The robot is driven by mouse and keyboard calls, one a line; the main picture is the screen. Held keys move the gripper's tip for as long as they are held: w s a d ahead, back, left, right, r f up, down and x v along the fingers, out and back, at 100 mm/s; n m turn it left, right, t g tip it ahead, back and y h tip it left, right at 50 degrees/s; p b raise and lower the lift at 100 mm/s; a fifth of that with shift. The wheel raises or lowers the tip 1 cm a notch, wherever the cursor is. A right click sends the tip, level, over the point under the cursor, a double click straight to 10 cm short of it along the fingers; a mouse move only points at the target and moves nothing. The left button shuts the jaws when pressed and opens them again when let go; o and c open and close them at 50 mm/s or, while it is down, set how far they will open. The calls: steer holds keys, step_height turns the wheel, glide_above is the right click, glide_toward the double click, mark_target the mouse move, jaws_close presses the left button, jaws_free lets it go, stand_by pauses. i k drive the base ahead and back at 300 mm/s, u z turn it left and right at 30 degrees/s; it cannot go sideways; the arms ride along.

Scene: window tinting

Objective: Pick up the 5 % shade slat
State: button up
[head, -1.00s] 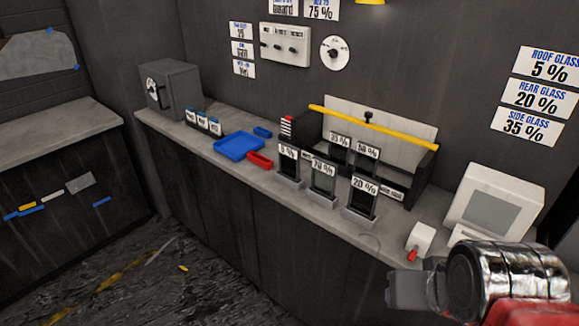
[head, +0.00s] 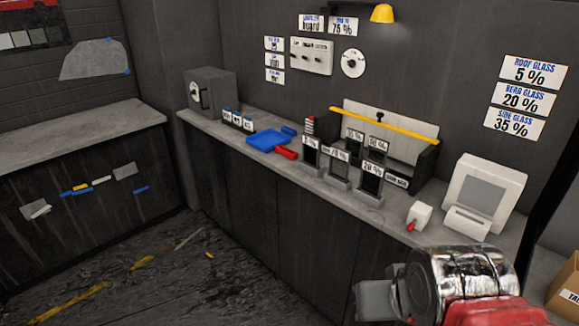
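Three dark shade slats stand upright in grey holders along the front of the counter. The left one (head: 311,157) seems to carry the 5 % label, which is small and blurred. The middle slat (head: 338,168) has a label I cannot read surely. The right slat (head: 372,184) reads 20 %. Two more labelled slats (head: 377,145) stand behind them by the dark rack. My gripper (head: 372,300) is at the lower right, in front of the counter and well apart from the slats. Nothing shows in it, but its finger gap cannot be made out.
A blue tray (head: 268,141) and a red tray (head: 286,153) lie left of the slats. A yellow bar (head: 385,126) crosses above the rack. A white monitor-like device (head: 482,192) stands to the right. A cardboard box (head: 566,285) is at the far right. The floor before the counter is open.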

mark_target(311, 146)
steer(key=u, duration=0.3)
steer(key=k, duration=0.75)
steer(key=u, duration=0.5)
steer(key=i, duration=2.3)
steer(key=z, duration=0.45)
steer(key=i, duration=0.7)
steer(key=z, duration=0.15)
